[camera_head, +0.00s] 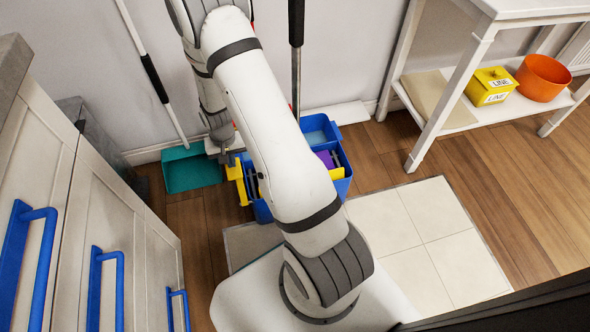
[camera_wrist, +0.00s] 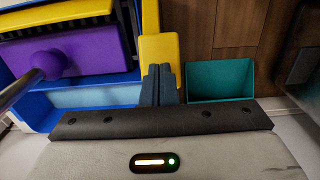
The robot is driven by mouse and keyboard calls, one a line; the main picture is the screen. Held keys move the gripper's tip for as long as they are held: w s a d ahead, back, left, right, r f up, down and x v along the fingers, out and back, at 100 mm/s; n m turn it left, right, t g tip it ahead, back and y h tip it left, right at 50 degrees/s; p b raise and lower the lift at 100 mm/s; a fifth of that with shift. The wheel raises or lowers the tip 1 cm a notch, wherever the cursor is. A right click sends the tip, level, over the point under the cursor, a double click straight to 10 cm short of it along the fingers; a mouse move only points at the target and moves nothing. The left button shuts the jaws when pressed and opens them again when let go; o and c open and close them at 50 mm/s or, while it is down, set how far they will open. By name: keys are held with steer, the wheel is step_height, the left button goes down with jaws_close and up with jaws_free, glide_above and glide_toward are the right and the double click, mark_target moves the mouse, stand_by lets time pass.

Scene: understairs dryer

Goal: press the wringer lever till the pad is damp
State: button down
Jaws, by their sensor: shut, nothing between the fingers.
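The blue bucket (camera_head: 341,186) stands on the wood floor behind my arm, which hides its middle. A yellow lever (camera_head: 236,171) sticks out at its left side; in the wrist view the yellow lever (camera_wrist: 159,48) ends in a flat tab. A purple pad (camera_head: 325,158) sits at the bucket; in the wrist view the purple pad (camera_wrist: 85,65) has a round purple joint and a grey shaft. My gripper (camera_wrist: 160,84) is shut and empty, its fingertips at the lever's tab. I cannot tell whether they touch. In the head view my gripper (camera_head: 228,155) is partly hidden.
A teal dustpan (camera_head: 190,170) lies left of the bucket, close to my gripper. White cabinets with blue handles (camera_head: 103,290) stand at left. A white shelf (camera_head: 455,110) at right holds a yellow box (camera_head: 490,86) and an orange bowl (camera_head: 543,77). The pale tiles (camera_head: 430,235) are clear.

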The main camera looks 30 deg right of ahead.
mark_target(234, 170)
steer(key=shift+f, duration=0.1)
steer(key=shift+f+b, duration=0.95)
steer(key=shift+f, duration=0.35)
steer(key=shift+w+d+f+b, duration=0.1)
steer(key=shift+w+f+b, duration=0.15)
steer(key=shift+f+b, duration=0.5)
steer(key=shift+w+d+f+b, duration=0.1)
steer(key=shift+w+f+b, duration=0.25)
steer(key=shift+f, duration=0.65)
steer(key=shift+w+d+f+b, duration=0.1)
steer(key=shift+w+f+b, duration=0.05)
steer(key=shift+f+b, duration=0.65)
step_height(234, 170, up, 18)
steer(key=s+p, duration=0.2)
steer(key=p, duration=1.1)
steer(key=shift+s+a+r+p, duration=0.15)
steer(key=shift+a+r+p, duration=0.1)
steer(key=shift+a+p, duration=0.2)
